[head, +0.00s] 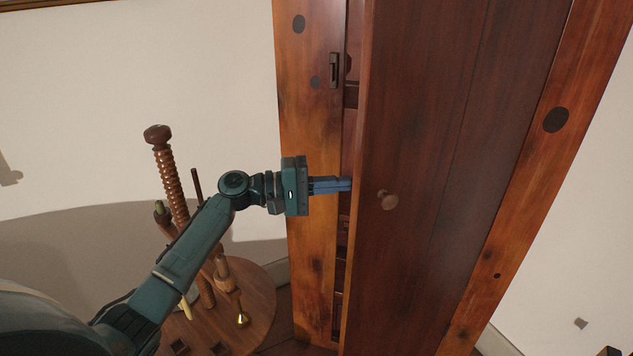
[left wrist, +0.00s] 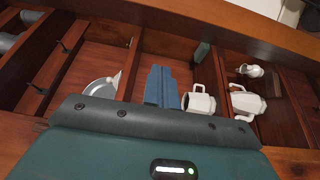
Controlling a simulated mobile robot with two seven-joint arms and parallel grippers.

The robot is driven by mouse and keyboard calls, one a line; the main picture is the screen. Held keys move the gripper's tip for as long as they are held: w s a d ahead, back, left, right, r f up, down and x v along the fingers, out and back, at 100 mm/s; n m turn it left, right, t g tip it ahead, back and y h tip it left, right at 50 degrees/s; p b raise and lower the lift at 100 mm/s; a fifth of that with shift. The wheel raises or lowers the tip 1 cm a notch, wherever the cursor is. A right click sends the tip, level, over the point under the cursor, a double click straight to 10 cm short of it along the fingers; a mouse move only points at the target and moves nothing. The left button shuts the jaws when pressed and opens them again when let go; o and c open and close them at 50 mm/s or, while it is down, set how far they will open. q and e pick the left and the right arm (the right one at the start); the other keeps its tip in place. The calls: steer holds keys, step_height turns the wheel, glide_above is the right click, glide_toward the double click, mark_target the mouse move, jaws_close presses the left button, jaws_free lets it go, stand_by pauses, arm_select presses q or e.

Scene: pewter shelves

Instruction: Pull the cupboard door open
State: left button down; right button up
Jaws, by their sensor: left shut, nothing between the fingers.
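The cupboard (head: 308,230) is a tall wooden one with a lighter orange frame. Its dark reddish door (head: 440,120) stands partly open, with a gap along its left edge. A round wooden knob (head: 388,200) is on the door's outer face. My left gripper (head: 350,184) is shut and empty, with its blue fingers reaching into the gap at the door's left edge, behind the door. In the left wrist view the shut blue fingers (left wrist: 163,88) point into the cupboard's interior. Whether they touch the door cannot be told. My right gripper is not in view.
Inside the cupboard are a white mug (left wrist: 199,101), a white pitcher (left wrist: 246,103) and a grey plate (left wrist: 100,88).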

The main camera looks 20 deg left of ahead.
mark_target(361, 195)
arm_select(q)
steer(key=d, duration=0.2)
steer(key=s+d+p, duration=0.1)
steer(key=d, duration=0.2)
steer(key=shift+d+p, duration=0.2)
steer(key=shift+p, duration=0.1)
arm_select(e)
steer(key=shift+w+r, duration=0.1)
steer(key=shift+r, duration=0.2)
arm_select(q)
steer(key=shift+s, duration=0.1)
